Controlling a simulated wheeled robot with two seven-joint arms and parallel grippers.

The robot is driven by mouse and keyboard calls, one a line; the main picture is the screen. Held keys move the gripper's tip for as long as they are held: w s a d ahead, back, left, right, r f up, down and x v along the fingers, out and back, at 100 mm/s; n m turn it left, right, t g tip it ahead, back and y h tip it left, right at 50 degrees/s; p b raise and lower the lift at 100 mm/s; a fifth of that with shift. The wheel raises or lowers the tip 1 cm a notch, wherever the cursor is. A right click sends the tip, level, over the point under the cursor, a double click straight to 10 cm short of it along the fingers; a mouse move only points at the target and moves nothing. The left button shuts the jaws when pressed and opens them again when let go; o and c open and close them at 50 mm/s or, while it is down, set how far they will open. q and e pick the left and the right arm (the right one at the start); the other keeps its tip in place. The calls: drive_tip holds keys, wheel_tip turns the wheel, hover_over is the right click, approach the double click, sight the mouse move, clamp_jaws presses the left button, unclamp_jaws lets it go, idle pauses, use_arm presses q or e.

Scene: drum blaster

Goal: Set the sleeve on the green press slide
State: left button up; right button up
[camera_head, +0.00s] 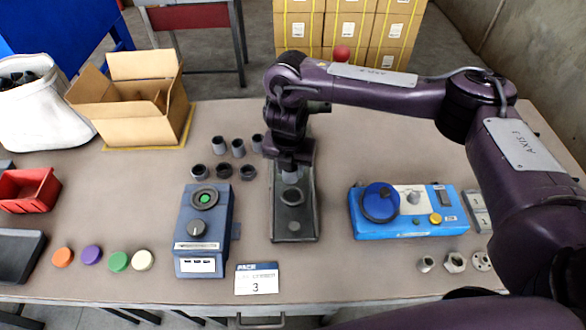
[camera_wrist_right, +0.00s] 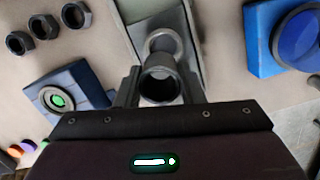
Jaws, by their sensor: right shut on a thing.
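My right gripper (camera_head: 291,168) is shut on a grey cylindrical sleeve (camera_head: 290,177), held over the middle of a long grey tray-like slide. In the right wrist view the sleeve (camera_wrist_right: 160,85) sits between the fingers of the gripper (camera_wrist_right: 159,92), its dark open end facing the camera. The slide (camera_head: 281,224) has a raised rim and a round fitting (camera_head: 293,196) just in front of the sleeve. In the right wrist view a pale ring (camera_wrist_right: 164,38) shows just beyond the sleeve. I cannot tell whether the sleeve touches the slide. My left gripper is out of view.
Left of the slide stands a blue box (camera_head: 197,258) with a green button (camera_head: 204,198). Several dark sleeves and nuts (camera_head: 222,171) stand behind it. A blue device (camera_head: 398,231) with a round knob is to the right.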

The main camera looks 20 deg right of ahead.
drive_tip(key=f+n+b, duration=0.1)
drive_tip(key=f+n, duration=0.1)
drive_tip(key=f+n+b, duration=0.2)
drive_tip(key=f+n, duration=0.1)
drive_tip(key=f+n+b, duration=0.2)
drive_tip(key=f, duration=0.1)
drive_tip(key=shift+d+f+y, duration=0.2)
drive_tip(key=shift+d+y, duration=0.15)
drive_tip(key=shift+y, duration=0.05)
drive_tip(key=shift+w+f+b, duration=0.1)
drive_tip(key=shift+f+b, duration=0.3)
drive_tip(key=shift+f, duration=0.2)
idle(1.4)
drive_tip(key=o, duration=0.8)
drive_tip(key=shift+o, duration=0.2)
wheel_tip(320, 180, up, 11)
drive_tip(key=s+p, duration=0.1)
drive_tip(key=p, duration=0.9)
drive_tip(key=shift+s+p, duration=0.25)
drive_tip(key=shift+p, duration=0.1)
